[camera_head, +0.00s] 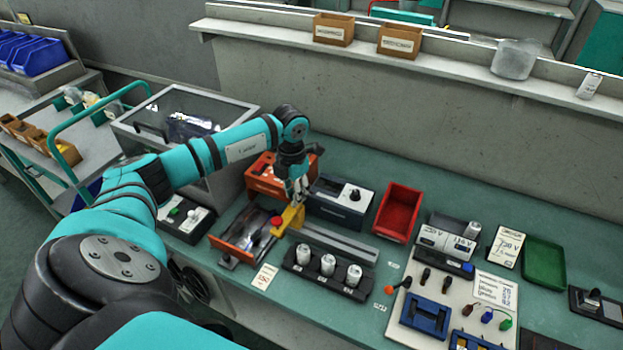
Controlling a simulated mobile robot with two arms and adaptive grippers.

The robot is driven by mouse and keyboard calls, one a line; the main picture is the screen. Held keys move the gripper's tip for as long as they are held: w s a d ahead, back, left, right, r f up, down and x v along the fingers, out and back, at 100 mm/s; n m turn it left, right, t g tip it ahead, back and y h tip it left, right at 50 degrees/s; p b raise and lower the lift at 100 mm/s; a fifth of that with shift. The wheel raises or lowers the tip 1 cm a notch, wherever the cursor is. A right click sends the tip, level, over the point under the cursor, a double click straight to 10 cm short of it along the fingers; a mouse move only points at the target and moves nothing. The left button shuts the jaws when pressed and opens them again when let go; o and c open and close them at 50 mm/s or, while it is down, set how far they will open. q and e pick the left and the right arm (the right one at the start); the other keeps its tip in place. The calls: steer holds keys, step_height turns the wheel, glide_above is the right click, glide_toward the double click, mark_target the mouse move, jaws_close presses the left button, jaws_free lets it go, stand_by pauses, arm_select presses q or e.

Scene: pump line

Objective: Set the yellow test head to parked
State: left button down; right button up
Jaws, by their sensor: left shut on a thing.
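The yellow test head (289,217) is at the left end of a grey rail (340,242) on the green bench. A red knob (277,222) shows at its left side. My left gripper (297,196) reaches down from above and is shut on the upper part of the yellow test head. The fingers partly cover it, so the exact grip is hard to see. My right gripper is not in view.
An orange-framed fixture (240,234) is left of the head. An orange box (266,180) and a dark box with a knob (341,200) stand behind. A black rack (328,279) with white cylinders is in front. A red tray (397,213) is to the right.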

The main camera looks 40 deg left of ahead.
arm_select(q)
steer(key=shift+a, duration=0.15)
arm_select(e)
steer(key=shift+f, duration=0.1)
arm_select(q)
steer(key=c, duration=1.6)
jaws_free()
steer(key=shift+c, duration=0.2)
steer(key=o, duration=0.5)
steer(key=shift+a, duration=0.15)
steer(key=shift+c, duration=0.2)
steer(key=shift+s, duration=0.1)
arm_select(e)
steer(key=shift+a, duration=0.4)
arm_select(q)
steer(key=shift+r, duration=0.2)
step_height(320, 180, up, 12)
steer(key=shift+f, duration=0.15)
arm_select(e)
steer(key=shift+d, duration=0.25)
